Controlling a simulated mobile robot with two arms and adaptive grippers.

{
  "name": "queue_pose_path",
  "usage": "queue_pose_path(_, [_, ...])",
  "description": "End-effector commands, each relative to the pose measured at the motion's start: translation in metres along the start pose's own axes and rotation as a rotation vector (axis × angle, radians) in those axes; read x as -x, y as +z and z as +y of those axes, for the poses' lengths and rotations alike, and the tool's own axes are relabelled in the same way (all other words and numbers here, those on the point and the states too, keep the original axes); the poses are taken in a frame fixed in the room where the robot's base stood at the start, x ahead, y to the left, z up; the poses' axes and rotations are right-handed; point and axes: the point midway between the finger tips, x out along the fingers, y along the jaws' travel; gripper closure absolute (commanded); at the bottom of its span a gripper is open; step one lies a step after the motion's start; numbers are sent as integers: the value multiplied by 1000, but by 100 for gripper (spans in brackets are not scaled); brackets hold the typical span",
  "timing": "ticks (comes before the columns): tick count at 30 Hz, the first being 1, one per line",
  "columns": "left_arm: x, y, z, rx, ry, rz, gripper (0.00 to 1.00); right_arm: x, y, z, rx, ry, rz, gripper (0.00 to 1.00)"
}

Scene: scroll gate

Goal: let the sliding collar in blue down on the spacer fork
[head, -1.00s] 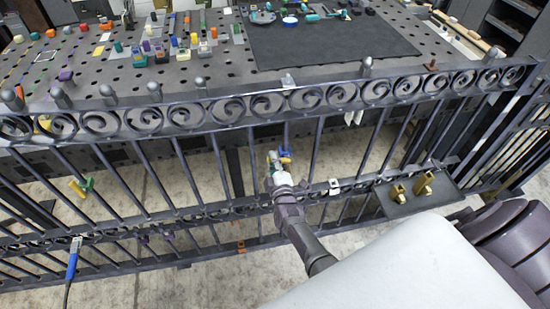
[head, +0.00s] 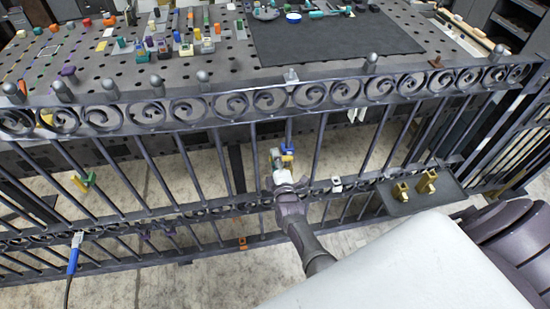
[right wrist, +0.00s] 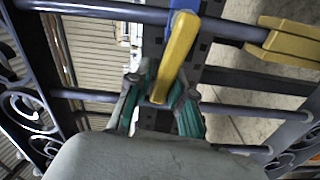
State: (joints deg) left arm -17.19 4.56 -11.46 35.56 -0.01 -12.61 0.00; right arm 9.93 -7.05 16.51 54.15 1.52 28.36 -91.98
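The sliding collar in blue (head: 288,148) is around an upright bar of the gate, near mid-height. In the right wrist view its blue body (right wrist: 184,5) shows at the top edge, with a yellow arm (right wrist: 178,52) reaching down from it. My right gripper (head: 277,157) is at the collar from the front. In the right wrist view the gripper (right wrist: 163,82) has its teal-padded fingers on both sides of the yellow arm and appears shut on it. A yellow piece (right wrist: 292,42), probably the spacer fork, is on the same bar, apart from the blue body. My left gripper is out of view.
The scroll gate (head: 210,108) stands between me and a perforated table (head: 230,60). A yellow-green piece (head: 83,182) is on a bar at left. A blue-handled tool (head: 74,254) hangs lower left. A shelf (head: 400,208) with brass blocks is at right.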

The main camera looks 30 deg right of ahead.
Motion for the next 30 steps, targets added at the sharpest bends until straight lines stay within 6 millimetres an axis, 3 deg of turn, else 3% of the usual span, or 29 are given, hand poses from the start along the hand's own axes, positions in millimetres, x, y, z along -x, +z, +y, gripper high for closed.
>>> queue_pose_path(3, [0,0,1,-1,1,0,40,0,0,1,-2,2,0,58])
queue_pose_path(19, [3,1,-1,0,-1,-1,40,0,0,4,-44,2,0,58])
queue_pose_path(23, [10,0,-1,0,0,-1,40,-1,1,14,-171,4,2,58])
queue_pose_path(30, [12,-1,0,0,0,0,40,0,8,28,-539,2,3,58])
